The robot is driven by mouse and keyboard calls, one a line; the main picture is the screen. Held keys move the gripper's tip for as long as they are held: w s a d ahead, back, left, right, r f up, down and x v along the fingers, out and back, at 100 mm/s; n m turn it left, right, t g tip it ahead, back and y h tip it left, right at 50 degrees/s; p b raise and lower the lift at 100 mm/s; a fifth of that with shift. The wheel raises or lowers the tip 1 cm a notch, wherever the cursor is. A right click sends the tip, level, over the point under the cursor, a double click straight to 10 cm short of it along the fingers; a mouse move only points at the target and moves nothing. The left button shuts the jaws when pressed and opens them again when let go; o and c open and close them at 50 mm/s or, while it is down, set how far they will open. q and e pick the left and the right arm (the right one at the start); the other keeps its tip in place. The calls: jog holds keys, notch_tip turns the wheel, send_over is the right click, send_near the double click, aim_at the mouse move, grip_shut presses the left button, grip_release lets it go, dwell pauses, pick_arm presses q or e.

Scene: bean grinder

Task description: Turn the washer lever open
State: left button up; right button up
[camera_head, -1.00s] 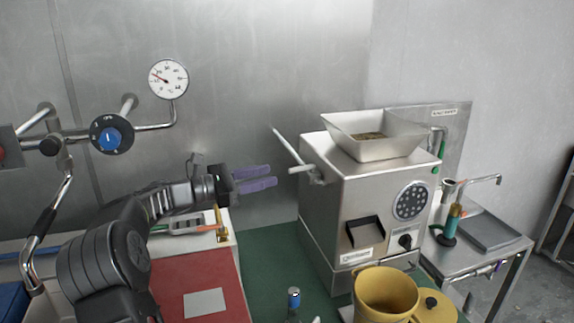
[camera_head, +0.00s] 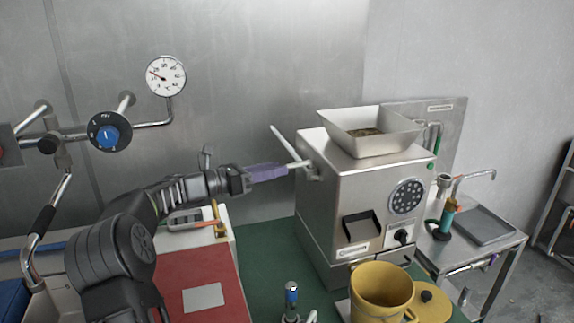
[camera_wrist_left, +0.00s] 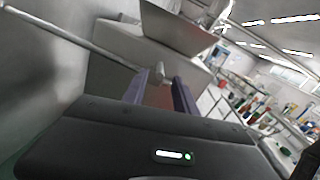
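A metal lever (camera_head: 284,144) with a long thin rod and a short stub (camera_head: 300,164) is on the left side of the steel grinder (camera_head: 325,215). No label shows whether it is the washer lever. In the left wrist view the long rod (camera_wrist_left: 72,37) runs from the upper left to the stub, just beyond my fingertips. My left gripper (camera_head: 285,170) has purple fingers pointing right at the stub. The wrist view shows a gap between them, with the stub near their tips; contact cannot be told. My right gripper is not in view.
A hopper (camera_head: 368,145) tops the grinder. A yellow pitcher (camera_head: 382,293) stands in front, and a blue-topped metal fitting (camera_head: 292,295) is left of it. A red mat (camera_head: 200,270) lies below my left arm. A pipe with a blue knob (camera_head: 108,134) and gauge (camera_head: 166,76) is at left.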

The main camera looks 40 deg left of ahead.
aim_at(296, 165)
pick_arm(q)
jog(key=x, duration=0.4)
jog(key=shift+p, duration=0.4)
grip_shut()
dwell(1.0)
